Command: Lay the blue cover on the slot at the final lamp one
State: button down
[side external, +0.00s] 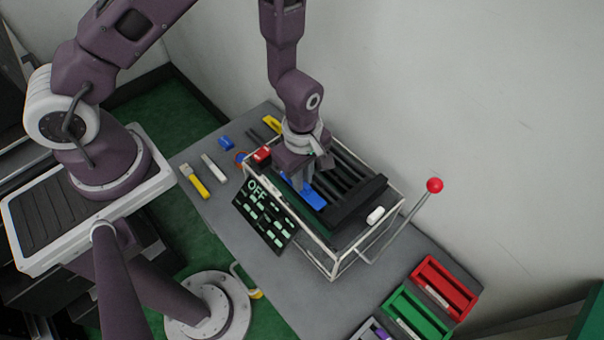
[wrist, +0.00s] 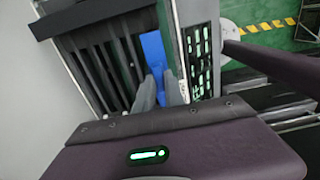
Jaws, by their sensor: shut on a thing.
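The long blue cover (side external: 314,190) lies along the near side of a white-framed fixture with dark parallel slots (side external: 347,172). My gripper (side external: 298,183) points down over the fixture and is shut on the cover. In the wrist view the blue cover (wrist: 154,50) runs between and beyond my grey fingertips (wrist: 161,90), beside the slots. The fingers hide part of it, and I cannot tell whether it touches the slot. The lamp board (side external: 265,213) reads OFF and has green lit marks. It stands on the fixture's near side; its marks also show in the wrist view (wrist: 199,58).
A lever with a red knob (side external: 434,185) rises at the fixture's right. A red tray (side external: 444,288) and a green tray (side external: 415,314) stand front right. A red block (side external: 262,154), a small blue piece (side external: 226,142), a white piece (side external: 213,166) and a yellow piece (side external: 194,181) lie left.

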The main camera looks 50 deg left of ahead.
jog(key=shift+f, duration=0.55)
jog(key=c, duration=1.3)
grip_release()
jog(key=shift+c, duration=0.2)
notch_tip(320, 180, up, 7)
